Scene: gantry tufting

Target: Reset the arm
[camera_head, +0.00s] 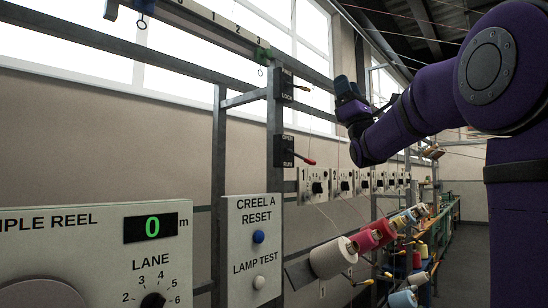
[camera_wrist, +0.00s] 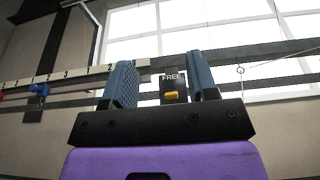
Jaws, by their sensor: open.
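My purple arm reaches in from the right in the head view, bent at the elbow, with my gripper (camera_head: 349,97) raised in front of the frame and window. In the wrist view my gripper (camera_wrist: 162,85) shows two blue ridged fingers standing apart with nothing held between them. Behind the gap is a dark box marked FREE with a yellow lever (camera_wrist: 174,96). I cannot tell how far it is from the fingertips.
A panel marked CREEL A RESET (camera_head: 255,240) and a reel panel showing 0 (camera_head: 150,228) stand at the left front. Red-tipped (camera_head: 305,160) and orange-tipped (camera_head: 302,88) levers sit on the post. Yarn cones (camera_head: 333,257) stick out below the dial boxes (camera_head: 317,187). Floor at right is clear.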

